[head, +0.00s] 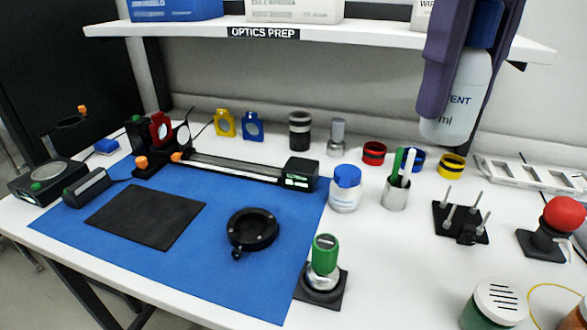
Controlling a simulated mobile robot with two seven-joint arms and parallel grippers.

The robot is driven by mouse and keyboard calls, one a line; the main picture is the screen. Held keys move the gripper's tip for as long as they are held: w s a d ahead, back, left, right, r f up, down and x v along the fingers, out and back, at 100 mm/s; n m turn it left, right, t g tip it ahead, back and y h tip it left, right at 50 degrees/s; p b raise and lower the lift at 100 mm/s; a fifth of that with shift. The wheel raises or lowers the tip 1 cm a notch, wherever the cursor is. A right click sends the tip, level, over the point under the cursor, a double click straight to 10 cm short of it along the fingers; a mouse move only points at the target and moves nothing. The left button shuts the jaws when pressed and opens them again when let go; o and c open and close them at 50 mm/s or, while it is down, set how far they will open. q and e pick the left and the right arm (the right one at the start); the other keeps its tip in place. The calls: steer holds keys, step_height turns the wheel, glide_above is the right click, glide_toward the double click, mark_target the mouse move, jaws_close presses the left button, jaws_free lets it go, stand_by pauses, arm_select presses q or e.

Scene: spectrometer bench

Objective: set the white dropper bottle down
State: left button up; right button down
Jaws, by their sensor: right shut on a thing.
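The white dropper bottle (454,118) hangs upright at the upper right, with dark lettering on its side and blue at its top. My right gripper (459,88), with purple fingers, is shut around it. The bottle appears in front of the shelf's right part and the back wall, above the white bench (405,262). Its base is clear of the bench top. My left gripper is not in view.
Below the bottle are a cup with pens (396,192), a yellow ring (452,165) and a black post plate (461,222). A blue-lidded jar (345,190) stands on the left. The shelf (180,32) overhangs the back. Bare bench lies around (400,290).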

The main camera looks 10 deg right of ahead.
steer(key=shift+w+d+f+n, duration=0.1)
steer(key=shift+d+f+n, duration=0.15)
steer(key=shift+n, duration=0.35)
steer(key=n, duration=0.1)
steer(key=f+n+b, duration=0.1)
steer(key=n, duration=0.1)
steer(key=f+n, duration=0.1)
steer(key=shift+w+d+b, duration=0.2)
steer(key=shift+d+b, duration=0.05)
steer(key=shift+b, duration=0.05)
steer(key=d+f+n+b, duration=0.1)
steer(key=f+n+b, duration=0.1)
steer(key=f+n, duration=0.4)
steer(key=d+f+n+b, duration=0.1)
steer(key=f+n+b, duration=0.1)
steer(key=f+n, duration=0.5)
steer(key=w+d+f+n+b, duration=0.1)
steer(key=f+n+b, duration=0.1)
steer(key=f+n, duration=0.4)
steer(key=shift+w+d+f+n, duration=0.1)
steer(key=shift+d+f+n, duration=0.05)
steer(key=shift+f, duration=0.7)
steer(key=shift+d+f+n, duration=0.1)
steer(key=shift+f+n, duration=0.05)
steer(key=shift+f, duration=0.7)
steer(key=shift+f+b, duration=0.45)
steer(key=shift+f, duration=1.8)
